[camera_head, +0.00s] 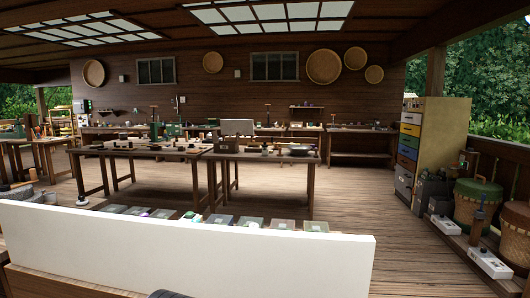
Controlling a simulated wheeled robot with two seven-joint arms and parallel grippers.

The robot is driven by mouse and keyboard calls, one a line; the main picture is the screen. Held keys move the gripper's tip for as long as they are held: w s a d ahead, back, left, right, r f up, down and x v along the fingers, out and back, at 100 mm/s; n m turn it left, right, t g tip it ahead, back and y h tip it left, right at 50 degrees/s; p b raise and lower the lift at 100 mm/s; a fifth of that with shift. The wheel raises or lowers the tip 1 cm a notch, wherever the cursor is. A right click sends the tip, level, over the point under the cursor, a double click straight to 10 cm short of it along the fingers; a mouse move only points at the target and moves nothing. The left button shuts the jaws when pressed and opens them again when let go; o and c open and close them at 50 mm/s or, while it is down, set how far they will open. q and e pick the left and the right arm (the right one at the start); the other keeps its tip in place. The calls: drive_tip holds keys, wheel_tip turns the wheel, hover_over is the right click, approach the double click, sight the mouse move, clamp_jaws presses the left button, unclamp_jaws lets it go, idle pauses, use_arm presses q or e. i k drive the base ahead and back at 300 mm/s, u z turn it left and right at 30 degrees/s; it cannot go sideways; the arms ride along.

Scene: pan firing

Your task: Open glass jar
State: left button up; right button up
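I cannot make out a glass jar for certain in the head view; the items on the tables are too small to tell. Several small objects stand on the middle work table (262,156), among them a dark shallow pan (299,148) near its right end. Neither of my grippers shows in the head view.
A long white panel (190,250) crosses the foreground. Behind it lie several flat glassy trays (249,222). A tall drawer cabinet (432,145), drums (476,207) and white boxes (490,262) stand on the right. The wooden floor (355,215) at centre right is clear.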

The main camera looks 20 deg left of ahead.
sight(264, 149)
drive_tip(key=z, duration=1.5)
drive_tip(key=i, duration=2.95)
drive_tip(key=u, duration=2.1)
drive_tip(key=i, duration=3.7)
drive_tip(key=u, duration=1.45)
